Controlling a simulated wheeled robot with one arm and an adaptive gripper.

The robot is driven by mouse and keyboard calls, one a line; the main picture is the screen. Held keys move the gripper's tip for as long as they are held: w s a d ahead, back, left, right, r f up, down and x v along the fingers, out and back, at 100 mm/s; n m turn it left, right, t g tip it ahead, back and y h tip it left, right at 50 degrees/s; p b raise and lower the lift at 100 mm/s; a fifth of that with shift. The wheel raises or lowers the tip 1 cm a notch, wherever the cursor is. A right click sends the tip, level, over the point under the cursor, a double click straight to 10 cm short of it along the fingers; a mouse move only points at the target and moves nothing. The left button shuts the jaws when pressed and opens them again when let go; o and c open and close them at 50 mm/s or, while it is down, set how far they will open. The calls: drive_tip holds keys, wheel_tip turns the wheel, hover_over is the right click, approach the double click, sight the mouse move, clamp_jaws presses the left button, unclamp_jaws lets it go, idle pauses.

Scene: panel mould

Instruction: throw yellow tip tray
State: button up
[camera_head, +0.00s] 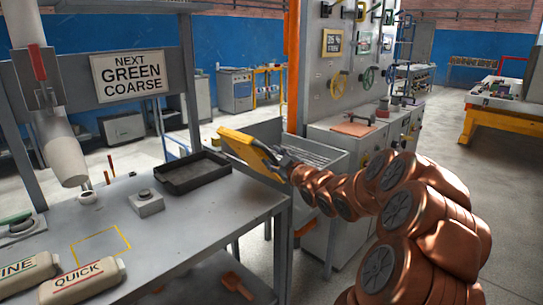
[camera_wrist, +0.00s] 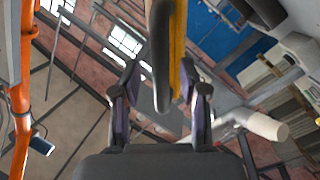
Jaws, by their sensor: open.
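The yellow tip tray (camera_head: 248,152) is steeply tilted in the air, past the right end of the grey bench. My gripper (camera_head: 280,164) is at its right end. In the wrist view the tray (camera_wrist: 178,50) shows edge-on, yellow on one side and dark grey on the other. Its near end lies between the two fingers of my gripper (camera_wrist: 165,92), which stand apart with gaps on both sides.
A black tray (camera_head: 193,174) lies on the grey bench (camera_head: 215,222), beside a grey button box (camera_head: 146,203). A sign (camera_head: 130,77) reads "NEXT GREEN COARSE". A grey open bin (camera_head: 335,165) stands behind the yellow tray. Cabinets with valve wheels (camera_head: 338,84) stand beyond.

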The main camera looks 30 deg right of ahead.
drive_tip(key=shift+w, duration=0.75)
clamp_jaws()
